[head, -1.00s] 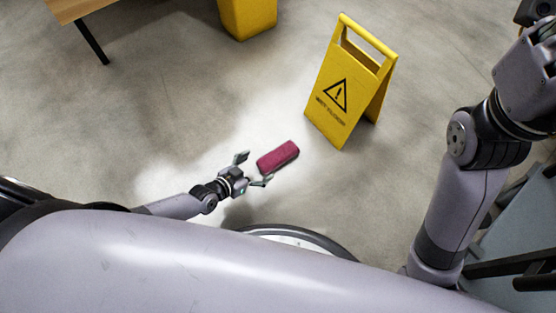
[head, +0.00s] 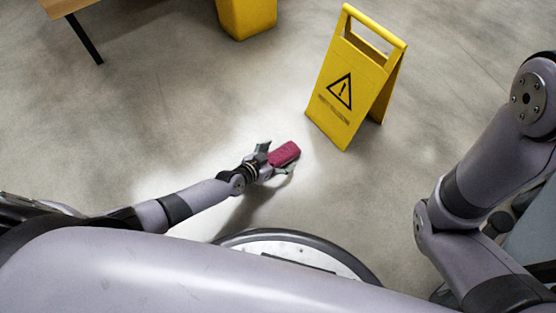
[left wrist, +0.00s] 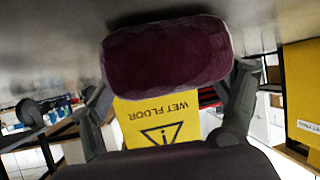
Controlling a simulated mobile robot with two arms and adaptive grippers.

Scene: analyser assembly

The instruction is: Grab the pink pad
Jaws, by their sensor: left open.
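The pink pad (head: 286,153) is a dark pink block on the floor in the head view. It shows large in the left wrist view (left wrist: 166,58), straight ahead of my left gripper. My left gripper (head: 278,158) is open, with one finger on each side of the pad's near end. In the left wrist view the fingers (left wrist: 168,108) stand to the left and right of the pad, and I cannot tell whether either touches it. My right gripper is out of the head view; only my right arm shows at the right.
A yellow wet floor sign (head: 352,85) stands just beyond the pad, to the right. A yellow bin (head: 246,16) is at the top. A wooden table (head: 64,6) with a dark leg is at the top left. The floor left of the pad is clear.

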